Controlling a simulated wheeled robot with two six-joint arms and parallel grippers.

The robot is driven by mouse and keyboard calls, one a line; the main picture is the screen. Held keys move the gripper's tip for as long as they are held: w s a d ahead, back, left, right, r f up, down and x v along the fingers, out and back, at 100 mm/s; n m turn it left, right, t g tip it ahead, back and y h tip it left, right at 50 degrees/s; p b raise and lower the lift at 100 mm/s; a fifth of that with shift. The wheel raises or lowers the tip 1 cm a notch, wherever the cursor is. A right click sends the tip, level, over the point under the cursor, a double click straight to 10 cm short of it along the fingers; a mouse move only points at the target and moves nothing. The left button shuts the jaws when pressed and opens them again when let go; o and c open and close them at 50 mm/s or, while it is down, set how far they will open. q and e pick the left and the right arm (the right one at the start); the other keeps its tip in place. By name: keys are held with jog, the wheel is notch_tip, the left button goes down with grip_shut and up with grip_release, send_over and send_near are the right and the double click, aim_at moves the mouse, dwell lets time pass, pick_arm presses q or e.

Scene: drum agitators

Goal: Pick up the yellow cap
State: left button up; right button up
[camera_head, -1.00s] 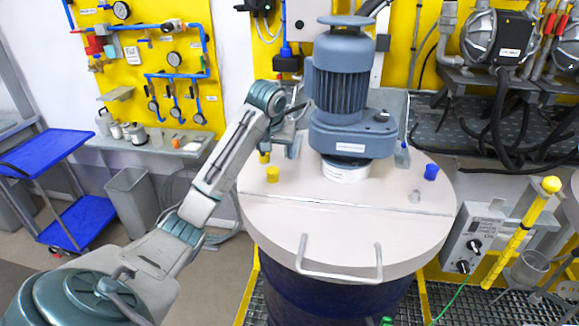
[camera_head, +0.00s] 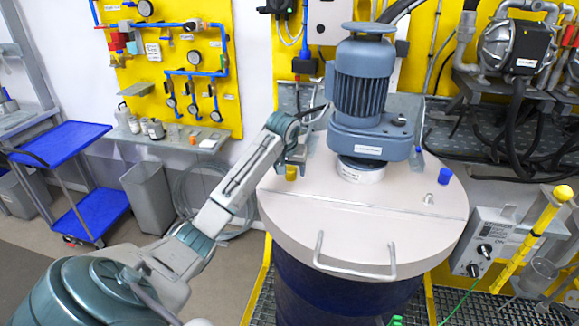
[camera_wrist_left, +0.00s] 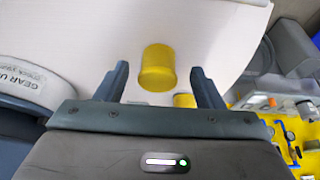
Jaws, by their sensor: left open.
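The yellow cap (camera_head: 291,173) is on the pale drum lid (camera_head: 350,215), near its left edge, in the head view. My left gripper (camera_head: 292,163) is right at it and partly covers it. In the left wrist view the short yellow cap (camera_wrist_left: 157,66) shows between the two open fingers of my left gripper (camera_wrist_left: 160,74), with a gap on each side. A second yellow piece (camera_wrist_left: 184,101) shows nearer the gripper's body, partly hidden by it. My right gripper is in no view.
The blue-grey agitator motor (camera_head: 362,95) stands on the lid just right of my left gripper. A blue cap (camera_head: 445,176) is at the lid's right, and a metal handle (camera_head: 355,272) at its front.

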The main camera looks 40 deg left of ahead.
pick_arm(q)
jog(key=shift+w+f, duration=0.25)
jog(key=shift+f, duration=0.05)
jog(key=shift+w+f, duration=0.2)
jog(key=shift+w, duration=0.05)
jog(key=shift+s+a, duration=0.1)
jog(key=c, duration=0.5)
jog(key=shift+s+r, duration=0.1)
jog(key=c, duration=0.4)
jog(key=shift+c, duration=0.8)
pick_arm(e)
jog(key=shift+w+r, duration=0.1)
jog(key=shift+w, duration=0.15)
pick_arm(q)
jog(key=shift+r, duration=0.1)
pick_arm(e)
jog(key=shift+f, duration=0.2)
